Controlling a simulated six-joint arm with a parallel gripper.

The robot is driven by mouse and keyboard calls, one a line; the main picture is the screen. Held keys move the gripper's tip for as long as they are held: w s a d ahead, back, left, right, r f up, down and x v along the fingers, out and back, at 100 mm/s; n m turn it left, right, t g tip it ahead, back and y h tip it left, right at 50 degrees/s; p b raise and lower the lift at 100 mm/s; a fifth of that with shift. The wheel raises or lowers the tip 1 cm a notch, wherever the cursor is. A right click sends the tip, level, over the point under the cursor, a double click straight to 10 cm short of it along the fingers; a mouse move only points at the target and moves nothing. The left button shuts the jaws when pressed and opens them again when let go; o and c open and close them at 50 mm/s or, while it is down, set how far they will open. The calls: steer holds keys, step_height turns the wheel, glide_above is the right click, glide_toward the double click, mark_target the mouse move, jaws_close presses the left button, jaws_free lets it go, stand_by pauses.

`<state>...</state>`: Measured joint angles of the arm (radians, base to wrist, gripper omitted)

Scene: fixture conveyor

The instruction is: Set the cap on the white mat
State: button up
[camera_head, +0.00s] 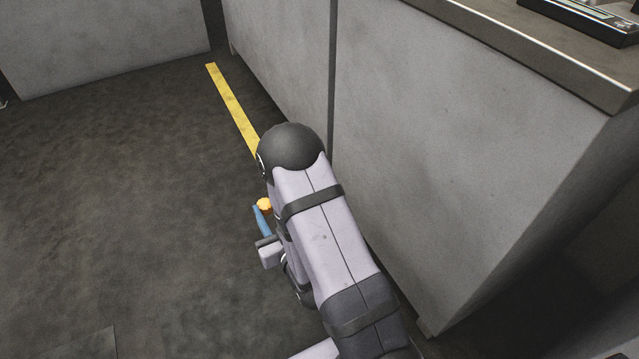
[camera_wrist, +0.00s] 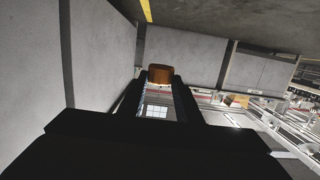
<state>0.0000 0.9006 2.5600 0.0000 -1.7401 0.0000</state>
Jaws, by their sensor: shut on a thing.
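An orange-brown cap (camera_wrist: 159,74) sits between the tips of my gripper (camera_wrist: 160,83) in the wrist view. My gripper is shut on it, with a dark finger at each side. In the head view the cap shows as a small orange shape (camera_head: 265,204) just left of my arm, above the dark floor. A blue strip beside it runs along my gripper; most of my gripper is hidden behind my arm there. The white mat is not in view in either picture.
A grey cabinet (camera_head: 430,130) with a dark worktop (camera_head: 540,55) stands close to the right of my arm. A device (camera_head: 590,18) lies on the worktop. A yellow line (camera_head: 231,108) marks the floor. The floor (camera_head: 120,190) to the left is open.

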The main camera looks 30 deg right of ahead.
step_height(320, 180, up, 19)
steer(key=p, duration=1.9)
steer(key=s+d+r+m+h+p, duration=0.1)
steer(key=d+r+m+h+p, duration=0.1)
steer(key=d+r+p, duration=0.55)
steer(key=d+r+m+g+h+p, duration=0.15)
steer(key=d+r+p, duration=0.25)
steer(key=r+p, duration=0.55)
steer(key=s+d+r+m+h+p, duration=0.1)
steer(key=d+r+h+p, duration=0.2)
steer(key=d+r+p, duration=0.55)
steer(key=s+d+r+m+g+h+p, duration=0.2)
steer(key=s+d+r+m+h+p, duration=0.1)
steer(key=d+r+p, duration=0.55)
steer(key=s+d+r+m+g+h+p, duration=0.3)
steer(key=d+r+p, duration=0.3)
steer(key=r, duration=0.5)
steer(key=s+d+f+m+g+h+b, duration=0.1)
steer(key=s+d+f+m+g+h, duration=0.1)
steer(key=s+d+f+m+g, duration=0.1)
steer(key=shift+s+d+f+g+h, duration=0.35)
steer(key=shift+s+d+f+g, duration=0.2)
steer(key=shift+s+d+f, duration=0.35)
steer(key=shift+w+r+m+b, duration=0.1)
steer(key=shift+w+m+b, duration=0.05)
steer(key=shift+m+b, duration=0.15)
step_height(320, 180, down, 7)
steer(key=b, duration=0.6)
steer(key=shift+r, duration=0.1)
